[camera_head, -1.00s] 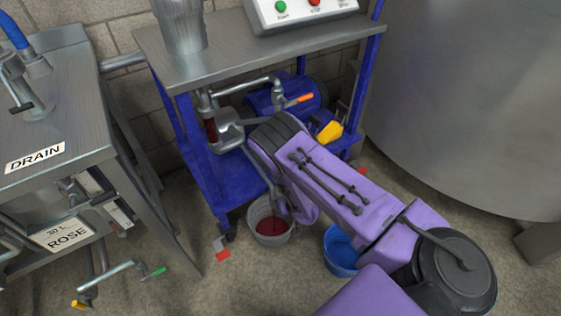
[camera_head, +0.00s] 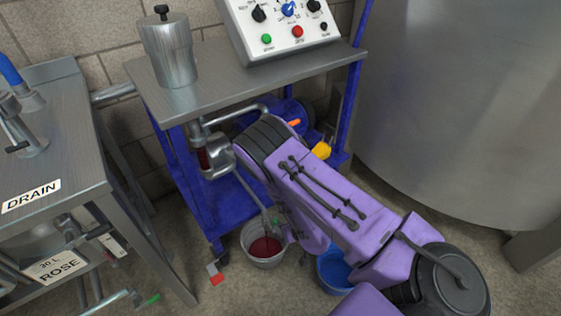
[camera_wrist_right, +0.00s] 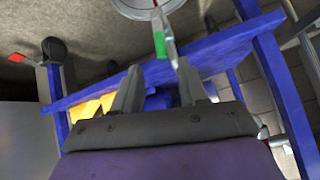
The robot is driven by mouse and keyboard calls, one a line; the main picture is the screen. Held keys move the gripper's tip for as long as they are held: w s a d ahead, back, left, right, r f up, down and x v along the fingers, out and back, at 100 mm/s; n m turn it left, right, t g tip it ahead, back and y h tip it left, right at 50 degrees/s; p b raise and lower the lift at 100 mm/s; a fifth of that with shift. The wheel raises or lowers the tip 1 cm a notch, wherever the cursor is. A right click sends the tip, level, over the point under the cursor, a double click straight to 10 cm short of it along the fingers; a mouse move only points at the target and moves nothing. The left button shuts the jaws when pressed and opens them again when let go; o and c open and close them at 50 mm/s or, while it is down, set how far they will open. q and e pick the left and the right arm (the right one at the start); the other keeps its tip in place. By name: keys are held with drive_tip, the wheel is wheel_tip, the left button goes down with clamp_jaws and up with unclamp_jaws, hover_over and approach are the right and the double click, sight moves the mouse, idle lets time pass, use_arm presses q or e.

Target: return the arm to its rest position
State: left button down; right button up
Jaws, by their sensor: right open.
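My right arm, purple with dark joints, comes in from the lower right of the head view and reaches toward the blue cart. Its gripper is hidden behind the arm's own links there. In the right wrist view my right gripper (camera_wrist_right: 160,92) is open, with its two dark fingers apart and nothing between them. A steel tap pipe with a green handle (camera_wrist_right: 160,45) shows just beyond the fingertips. I cannot tell whether the gripper touches it. My left gripper is not in view.
The blue cart (camera_head: 202,200) carries a control box (camera_head: 285,25) and a steel canister (camera_head: 170,50). A bucket with red liquid (camera_head: 263,245) and a blue bucket (camera_head: 333,270) stand on the floor. A steel table (camera_head: 60,130) is left, a large tank (camera_head: 470,110) right.

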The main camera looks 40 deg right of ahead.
drive_tip(key=shift+s+r, duration=0.1)
idle(0.5)
drive_tip(key=s+a+m+g+h, duration=0.1)
drive_tip(key=s+a+m+g, duration=0.15)
drive_tip(key=s, duration=0.85)
drive_tip(key=s+a+m+g+h, duration=0.1)
drive_tip(key=s+a+g, duration=0.15)
drive_tip(key=s, duration=0.85)
wheel_tip(320, 180, up, 17)
drive_tip(key=w+d+p, duration=0.1)
drive_tip(key=p, duration=1.8)
drive_tip(key=shift+r+g+h, duration=0.2)
drive_tip(key=shift+g+h, duration=0.1)
drive_tip(key=shift+s+d, duration=0.1)
